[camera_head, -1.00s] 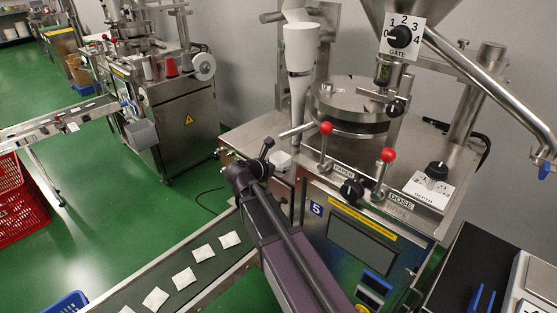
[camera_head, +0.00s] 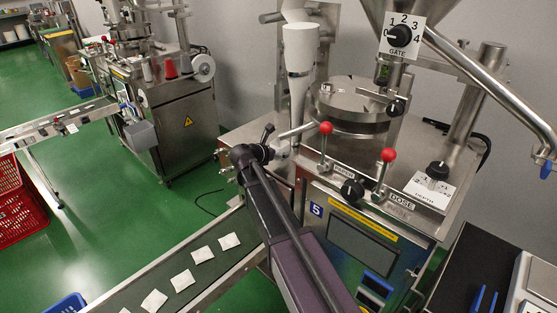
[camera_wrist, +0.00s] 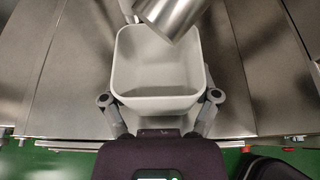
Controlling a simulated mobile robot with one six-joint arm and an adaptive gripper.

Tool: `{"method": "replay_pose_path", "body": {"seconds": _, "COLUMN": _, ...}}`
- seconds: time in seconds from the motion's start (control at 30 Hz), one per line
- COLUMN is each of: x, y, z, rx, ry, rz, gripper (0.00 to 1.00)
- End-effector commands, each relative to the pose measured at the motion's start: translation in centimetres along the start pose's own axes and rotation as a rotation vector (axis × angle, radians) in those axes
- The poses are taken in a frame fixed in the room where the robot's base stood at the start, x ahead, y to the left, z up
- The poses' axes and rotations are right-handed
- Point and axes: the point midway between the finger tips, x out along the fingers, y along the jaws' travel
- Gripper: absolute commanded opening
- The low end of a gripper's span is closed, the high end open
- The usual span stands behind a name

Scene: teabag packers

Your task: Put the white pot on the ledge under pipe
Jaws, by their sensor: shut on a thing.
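The white pot (camera_wrist: 158,103) is an open, square, rounded container, empty as far as I see into it. My gripper (camera_wrist: 160,98) is shut on it, with one finger on each side. The end of a metal pipe (camera_wrist: 172,12) hangs over the pot's far rim in the wrist view and hides part of it. Steel surface (camera_wrist: 75,75) lies beneath; I cannot tell whether the pot touches it. In the head view my gripper (camera_head: 262,148) is at the left side of the packing machine, and my arm hides most or all of the pot.
Red-knobbed levers (camera_head: 325,130) and a round steel drum (camera_head: 348,108) stand just right of my gripper. A white tube (camera_head: 298,65) rises behind it. A conveyor (camera_head: 175,270) with several teabags runs at lower left. Green floor shows beyond the machine's left edge.

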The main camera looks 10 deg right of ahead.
Motion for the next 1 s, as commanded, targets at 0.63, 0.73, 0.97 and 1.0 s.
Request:
{"method": "replay_pose_path", "body": {"seconds": 0.63, "x": 1.3, "y": 0.1, "z": -3.3, "rx": -0.001, "ry": 0.000, "rz": 0.001, "gripper": 0.39}}
{"method": "replay_pose_path", "body": {"seconds": 0.73, "x": 1.2, "y": 0.1, "z": -3.3, "rx": -0.001, "ry": 0.000, "rz": 0.001, "gripper": 0.39}}
{"method": "replay_pose_path", "body": {"seconds": 0.97, "x": 1.2, "y": 0.1, "z": -3.3, "rx": -0.001, "ry": 0.000, "rz": 0.001, "gripper": 0.39}}
{"method": "replay_pose_path", "body": {"seconds": 1.0, "x": 1.2, "y": 0.1, "z": -3.3, "rx": -0.001, "ry": 0.000, "rz": 0.001, "gripper": 0.39}}
